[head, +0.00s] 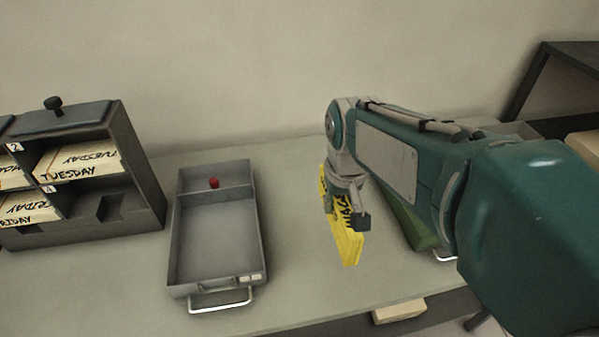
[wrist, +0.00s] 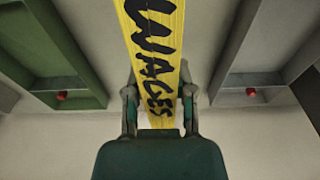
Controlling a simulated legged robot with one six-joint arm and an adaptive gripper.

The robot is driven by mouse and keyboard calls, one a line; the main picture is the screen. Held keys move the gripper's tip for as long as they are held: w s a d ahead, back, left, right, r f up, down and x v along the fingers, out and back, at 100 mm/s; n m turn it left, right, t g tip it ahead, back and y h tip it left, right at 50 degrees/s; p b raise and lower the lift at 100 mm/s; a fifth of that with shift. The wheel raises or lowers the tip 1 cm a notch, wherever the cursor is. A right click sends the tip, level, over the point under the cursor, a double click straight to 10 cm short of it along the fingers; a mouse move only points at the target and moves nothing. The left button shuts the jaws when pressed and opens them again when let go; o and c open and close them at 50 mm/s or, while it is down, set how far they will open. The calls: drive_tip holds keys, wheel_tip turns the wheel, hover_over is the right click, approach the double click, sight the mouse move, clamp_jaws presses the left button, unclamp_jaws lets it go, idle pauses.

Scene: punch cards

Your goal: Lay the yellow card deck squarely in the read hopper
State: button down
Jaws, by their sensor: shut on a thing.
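The yellow card deck (head: 347,245), marked WAGES in black, hangs tilted in my gripper (head: 346,208), above the table between two trays. In the wrist view the deck (wrist: 154,35) runs up out of the picture between the two fingers (wrist: 159,98), which are shut on it. A grey open tray (head: 215,250) with a divider, a red knob and a front handle lies left of the deck, apart from it. A green tray (head: 412,228) lies to the right, mostly hidden by my arm. No label shows which tray is the read hopper.
A dark rack (head: 135,165) at the left holds cream decks marked TUESDAY (head: 82,162) and FRIDAY (head: 27,208). A dark shelf frame (head: 535,75) stands at the far right. The table is clear between the trays, with a wall behind.

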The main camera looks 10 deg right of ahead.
drive_tip(key=w+f, duration=0.3)
drive_tip(key=w, duration=0.1)
drive_tip(key=w+a+f, duration=0.1)
drive_tip(key=w+f, duration=0.2)
drive_tip(key=w, duration=0.2)
drive_tip(key=w+f, duration=0.4)
drive_tip(key=w, duration=0.1)
drive_tip(key=shift+a, duration=0.25)
drive_tip(key=shift+f, duration=1.5)
drive_tip(key=shift+c, duration=2.2)
unclamp_jaws()
drive_tip(key=shift+f, duration=0.1)
